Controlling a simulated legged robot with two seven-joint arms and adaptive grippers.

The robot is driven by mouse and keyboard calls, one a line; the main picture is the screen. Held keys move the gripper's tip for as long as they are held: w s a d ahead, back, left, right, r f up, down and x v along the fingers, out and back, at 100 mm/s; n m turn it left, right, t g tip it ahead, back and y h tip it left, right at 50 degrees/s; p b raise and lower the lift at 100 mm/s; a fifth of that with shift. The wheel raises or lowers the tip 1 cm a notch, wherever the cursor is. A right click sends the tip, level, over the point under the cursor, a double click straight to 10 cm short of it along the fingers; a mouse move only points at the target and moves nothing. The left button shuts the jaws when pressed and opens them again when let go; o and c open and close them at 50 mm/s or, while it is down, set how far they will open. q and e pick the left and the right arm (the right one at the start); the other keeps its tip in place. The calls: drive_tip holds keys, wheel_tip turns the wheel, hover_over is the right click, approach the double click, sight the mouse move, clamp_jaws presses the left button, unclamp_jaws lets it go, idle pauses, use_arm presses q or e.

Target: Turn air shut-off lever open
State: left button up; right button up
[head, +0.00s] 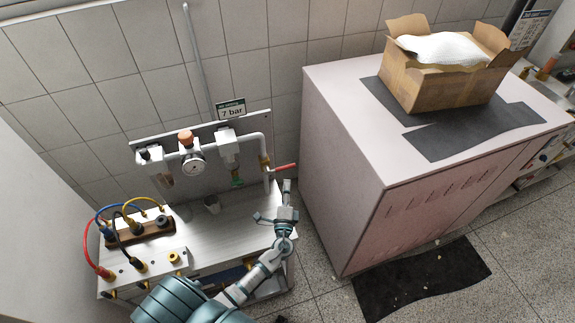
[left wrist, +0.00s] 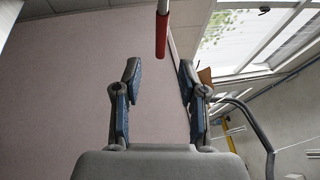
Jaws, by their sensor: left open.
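The air shut-off lever (head: 285,167) is a red handle. It sticks out to the right from the vertical pipe at the right end of the air unit, roughly level. In the left wrist view the red lever (left wrist: 162,35) hangs in from the top edge, between the lines of the two fingers and beyond their tips. My left gripper (head: 284,198) is just below the lever in the head view, apart from it. Its fingers (left wrist: 157,75) are spread with nothing between them. My right gripper is not in view.
A pressure gauge (head: 194,165) and a "7 bar" sign (head: 231,109) are on the air unit. Coloured hoses (head: 88,240) lie on the bench at left. A pink cabinet (head: 345,190) carrying an open cardboard box (head: 430,88) stands close to the right of the lever.

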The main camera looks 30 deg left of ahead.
sight(288, 168)
use_arm(q)
drive_tip(key=p+x, duration=0.1)
drive_tip(key=x, duration=0.8)
drive_tip(key=shift+c, duration=0.2)
clamp_jaws()
